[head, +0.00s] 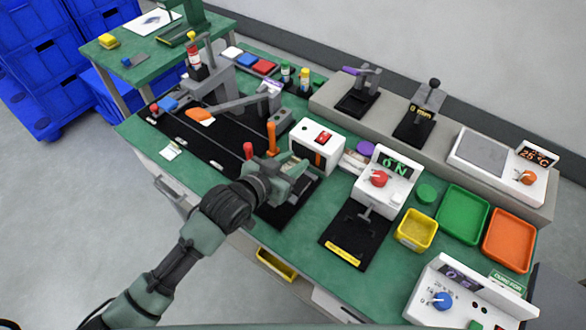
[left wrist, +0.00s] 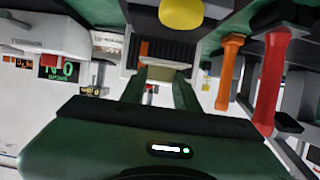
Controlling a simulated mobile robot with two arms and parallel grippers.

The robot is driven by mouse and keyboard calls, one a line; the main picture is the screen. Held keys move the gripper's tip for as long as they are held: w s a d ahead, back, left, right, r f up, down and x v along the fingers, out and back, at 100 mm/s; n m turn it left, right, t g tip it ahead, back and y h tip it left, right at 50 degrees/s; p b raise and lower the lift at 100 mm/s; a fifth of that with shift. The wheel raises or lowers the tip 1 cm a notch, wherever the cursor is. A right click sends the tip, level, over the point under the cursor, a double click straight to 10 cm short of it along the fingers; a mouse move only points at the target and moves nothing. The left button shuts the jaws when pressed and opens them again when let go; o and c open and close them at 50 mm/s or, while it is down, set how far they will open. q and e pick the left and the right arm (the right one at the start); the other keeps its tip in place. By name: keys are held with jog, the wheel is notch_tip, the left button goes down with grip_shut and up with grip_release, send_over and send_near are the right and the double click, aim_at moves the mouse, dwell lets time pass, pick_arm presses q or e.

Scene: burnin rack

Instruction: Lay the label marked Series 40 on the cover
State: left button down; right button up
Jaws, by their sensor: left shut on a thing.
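My left gripper (head: 296,168) is over the bench beside the white box with a dark front, near a red upright handle (head: 248,150). In the left wrist view its fingers (left wrist: 162,80) are shut on a small flat tan piece (left wrist: 165,73). No lettering on this piece can be read, so I cannot tell whether it is the Series 40 label. A small pale paper piece (head: 171,151) lies on the green bench at the left, its print too small to read. I cannot tell which thing is the cover. My right gripper is not in view.
The white box (head: 318,140) and an orange handle (head: 271,138) stand close to the gripper. A white unit with a red knob (head: 385,178) is to its right. Yellow (head: 417,230), green (head: 462,214) and orange (head: 508,240) trays stand further right.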

pick_arm(q)
jog(key=shift+f, duration=1.6)
jog(key=shift+f, duration=0.15)
jog(key=c, duration=1.1)
grip_release()
jog(key=shift+o, duration=0.2)
jog(key=shift+r, duration=0.2)
jog(key=v, duration=1.2)
